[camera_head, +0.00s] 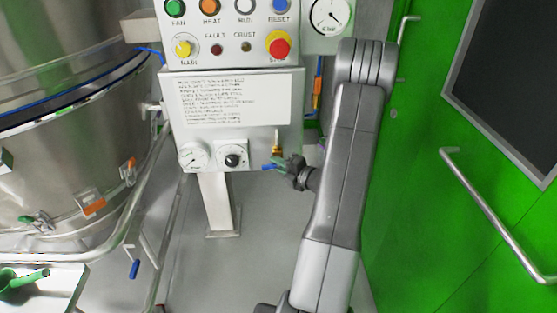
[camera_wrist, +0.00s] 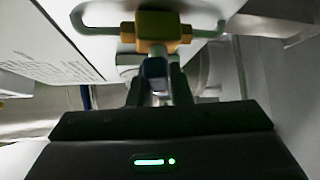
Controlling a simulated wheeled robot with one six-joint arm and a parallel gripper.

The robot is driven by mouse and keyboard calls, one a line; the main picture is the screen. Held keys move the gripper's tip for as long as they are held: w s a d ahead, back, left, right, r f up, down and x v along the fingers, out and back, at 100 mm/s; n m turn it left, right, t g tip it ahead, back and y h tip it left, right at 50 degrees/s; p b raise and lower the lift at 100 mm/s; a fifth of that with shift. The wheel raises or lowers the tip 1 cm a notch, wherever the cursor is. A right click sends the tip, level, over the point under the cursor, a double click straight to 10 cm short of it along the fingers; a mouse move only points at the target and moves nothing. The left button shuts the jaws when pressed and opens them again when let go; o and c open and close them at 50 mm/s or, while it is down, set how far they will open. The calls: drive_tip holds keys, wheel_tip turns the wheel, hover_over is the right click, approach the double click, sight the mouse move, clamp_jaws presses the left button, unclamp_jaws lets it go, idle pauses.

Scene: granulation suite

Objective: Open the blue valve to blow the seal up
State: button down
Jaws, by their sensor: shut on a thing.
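The blue valve handle (camera_head: 269,167) sits below a brass valve body (camera_head: 277,149) at the lower right of the control panel box. In the wrist view the brass valve body (camera_wrist: 157,30) is at the top centre, with pipes on both sides. The blue handle (camera_wrist: 155,68) hangs below it. My gripper (camera_head: 283,164) reaches the handle from the right in the head view. In the wrist view my gripper (camera_wrist: 158,90) has its dark fingers on both sides of the blue handle, shut on it. The fingers partly hide the handle.
The panel box (camera_head: 230,100) carries buttons, a red stop knob (camera_head: 278,46), a gauge (camera_head: 194,156) and a black knob (camera_head: 232,160). A steel vessel (camera_head: 70,140) with orange clamps stands left. A green door (camera_head: 450,220) with a handle rail (camera_head: 495,215) is close on the right.

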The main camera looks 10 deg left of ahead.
drive_tip(key=n+h+p, duration=0.2)
drive_tip(key=shift+r+g+h+p, duration=0.2)
drive_tip(key=shift+g+h+p, duration=0.1)
drive_tip(key=shift+g+p, duration=0.1)
drive_tip(key=n+h, duration=0.2)
drive_tip(key=shift+f+h+p, duration=0.15)
drive_tip(key=shift+h+p, duration=0.15)
drive_tip(key=n+h+b, duration=0.1)
drive_tip(key=n+h, duration=0.1)
drive_tip(key=h, duration=0.1)
drive_tip(key=shift+f+t+b, duration=0.15)
drive_tip(key=shift+t+b, duration=0.15)
drive_tip(key=shift+b, duration=0.1)
drive_tip(key=shift+n+t+h+b, duration=0.3)
drive_tip(key=shift+n+h+b, duration=0.4)
drive_tip(key=shift+h+b, duration=0.7)
drive_tip(key=shift+h, duration=0.3)
drive_tip(key=c, duration=1.3)
unclamp_jaws()
drive_tip(key=shift+r, duration=0.2)
